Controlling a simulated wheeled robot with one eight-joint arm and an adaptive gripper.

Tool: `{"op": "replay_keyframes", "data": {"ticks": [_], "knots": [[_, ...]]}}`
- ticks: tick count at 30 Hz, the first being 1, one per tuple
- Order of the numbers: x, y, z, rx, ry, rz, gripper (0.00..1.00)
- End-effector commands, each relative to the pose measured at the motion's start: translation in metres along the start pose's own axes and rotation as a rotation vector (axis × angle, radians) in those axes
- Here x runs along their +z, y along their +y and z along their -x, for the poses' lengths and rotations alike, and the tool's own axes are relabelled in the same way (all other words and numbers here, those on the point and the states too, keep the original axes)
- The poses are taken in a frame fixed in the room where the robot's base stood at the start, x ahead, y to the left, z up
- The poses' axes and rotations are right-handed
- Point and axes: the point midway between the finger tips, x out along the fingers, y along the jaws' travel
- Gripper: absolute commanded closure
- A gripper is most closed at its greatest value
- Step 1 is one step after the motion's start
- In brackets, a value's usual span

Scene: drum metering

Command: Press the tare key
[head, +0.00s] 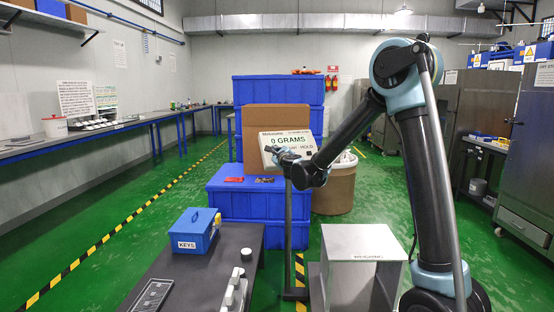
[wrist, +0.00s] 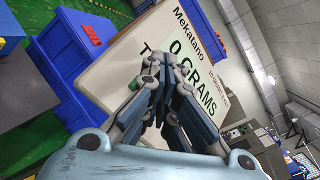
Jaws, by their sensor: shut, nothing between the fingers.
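A letter "T" shows left of the tips; the rest of that label and the tare key are hidden. Whether the tips touch the panel I cannot tell.
Blue crates (head: 250,200) and a cardboard box (head: 262,118) stand behind the panel, with a brown drum (head: 337,186) to the right. A blue KEYS box (head: 194,231) sits on the dark front table (head: 180,272). Green floor lies open at left.

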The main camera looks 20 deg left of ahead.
Motion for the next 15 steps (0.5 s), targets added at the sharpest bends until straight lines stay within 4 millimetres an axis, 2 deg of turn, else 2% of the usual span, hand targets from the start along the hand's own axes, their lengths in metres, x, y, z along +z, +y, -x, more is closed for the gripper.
{"op": "replay_keyframes", "data": {"ticks": [15], "knots": [[0.0053,-0.005,0.0073,0.0,0.0,0.0,1.0]]}}
